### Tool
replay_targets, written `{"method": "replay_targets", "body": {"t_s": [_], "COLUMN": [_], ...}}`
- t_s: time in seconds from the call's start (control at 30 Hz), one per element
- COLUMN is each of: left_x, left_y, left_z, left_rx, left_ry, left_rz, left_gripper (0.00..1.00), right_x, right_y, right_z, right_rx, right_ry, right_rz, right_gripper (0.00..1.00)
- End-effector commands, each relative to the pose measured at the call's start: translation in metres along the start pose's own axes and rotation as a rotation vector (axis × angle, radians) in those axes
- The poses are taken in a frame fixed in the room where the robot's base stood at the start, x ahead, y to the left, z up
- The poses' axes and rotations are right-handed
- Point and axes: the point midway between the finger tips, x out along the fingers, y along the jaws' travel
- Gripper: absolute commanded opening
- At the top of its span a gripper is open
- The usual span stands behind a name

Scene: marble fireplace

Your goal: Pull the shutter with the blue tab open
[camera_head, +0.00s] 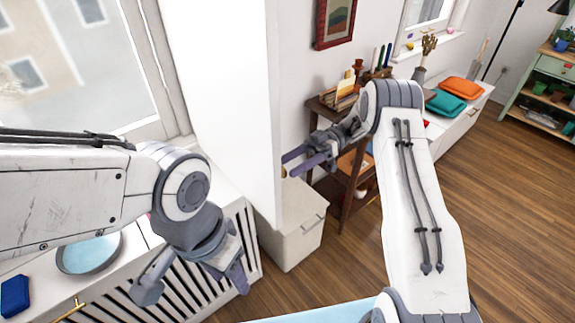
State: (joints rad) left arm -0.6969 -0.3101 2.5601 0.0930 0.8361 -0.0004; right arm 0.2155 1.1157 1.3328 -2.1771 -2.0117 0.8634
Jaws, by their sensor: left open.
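I cannot clearly make out a shutter with a blue tab. A tall plain white panel or wall face (222,95) stands right of the window, and I cannot tell if it is a shutter. A small blue object (15,297) lies at the lower left beside a round blue dish. My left gripper (239,275) is open in front of the slatted white front (185,293), its jaws pointing down and partly hidden by its wrist. My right gripper (293,162) is open and empty by the white panel's right edge, its two fingers apart.
The round dish (90,253) sits on the white sill. A white box (292,240) stands beside the slatted front. A brown wooden shelf (352,192) stands behind my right gripper. A white low bench (450,125) carries cushions. Wooden floor (515,210) is clear at right.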

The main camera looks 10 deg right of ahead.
Motion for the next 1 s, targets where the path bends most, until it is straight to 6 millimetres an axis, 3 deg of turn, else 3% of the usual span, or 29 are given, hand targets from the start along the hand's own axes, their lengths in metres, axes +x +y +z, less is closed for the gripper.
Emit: {"method": "replay_targets", "body": {"t_s": [0.27, 0.57, 0.8, 1.0], "left_x": [-0.006, -0.051, -0.078, -0.098], "left_y": [0.001, 0.004, 0.006, 0.007], "left_z": [0.000, -0.003, -0.004, -0.005], "left_rx": [0.000, 0.000, 0.000, -0.001], "left_ry": [0.000, 0.000, 0.000, 0.000], "left_rz": [0.000, 0.000, 0.000, 0.000], "left_gripper": [0.50, 0.50, 0.50, 0.50], "right_x": [0.001, -0.001, -0.021, -0.033], "right_y": [-0.002, -0.019, -0.077, -0.115], "right_z": [-0.005, -0.049, -0.060, -0.069], "right_rx": [0.002, 0.001, 0.003, 0.003], "right_ry": [-0.001, 0.001, 0.002, 0.002], "right_rz": [-0.002, 0.002, 0.004, 0.003], "right_gripper": [0.70, 0.70, 0.70, 0.70]}}
